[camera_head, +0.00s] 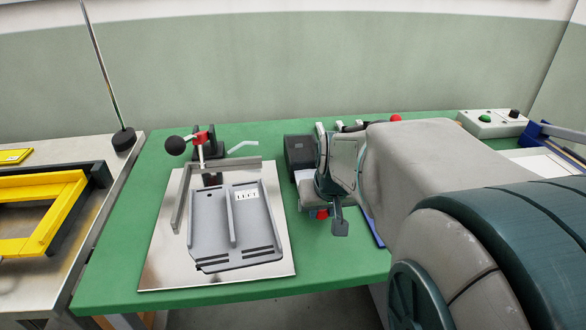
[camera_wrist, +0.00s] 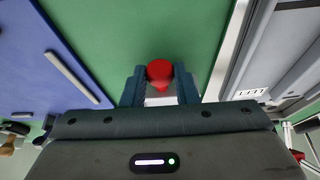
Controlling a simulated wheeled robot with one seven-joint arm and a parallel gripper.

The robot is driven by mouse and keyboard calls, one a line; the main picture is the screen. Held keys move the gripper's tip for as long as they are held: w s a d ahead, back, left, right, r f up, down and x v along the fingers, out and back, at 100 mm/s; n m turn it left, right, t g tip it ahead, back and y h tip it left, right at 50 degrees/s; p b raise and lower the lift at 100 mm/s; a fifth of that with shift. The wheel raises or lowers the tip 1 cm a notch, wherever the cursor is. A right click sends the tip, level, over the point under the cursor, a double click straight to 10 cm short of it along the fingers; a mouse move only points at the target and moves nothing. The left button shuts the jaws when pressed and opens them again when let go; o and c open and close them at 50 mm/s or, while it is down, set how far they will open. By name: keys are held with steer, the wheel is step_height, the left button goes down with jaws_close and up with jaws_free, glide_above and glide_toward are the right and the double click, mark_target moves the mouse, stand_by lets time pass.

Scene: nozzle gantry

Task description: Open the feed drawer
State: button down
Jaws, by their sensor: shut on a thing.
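A dark box (camera_head: 300,152) stands near the middle of the green table, with a pale drawer-like front (camera_head: 304,176) low on its near side. My gripper and wrist cover much of it, so I cannot tell how far it stands out. A red knob (camera_head: 320,214) shows just below my gripper. In the wrist view the red knob (camera_wrist: 160,70) sits between the two dark fingertips of my gripper (camera_wrist: 160,80), which are shut on it. A pale piece (camera_wrist: 158,101) shows behind the knob, mostly hidden by my gripper.
Left of the box, a grey tray (camera_head: 208,240) lies on a metal plate (camera_head: 160,268) with a clamp (camera_head: 202,140). A blue panel with a grey bar (camera_wrist: 72,78) is left in the wrist view. A button box (camera_head: 493,122) stands at back right. Green table in front is clear.

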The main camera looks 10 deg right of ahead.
steer(key=c, duration=1.2)
jaws_free()
steer(key=shift+o, duration=0.2)
steer(key=p+v, duration=0.2)
steer(key=v, duration=1.1)
steer(key=shift+r, duration=0.4)
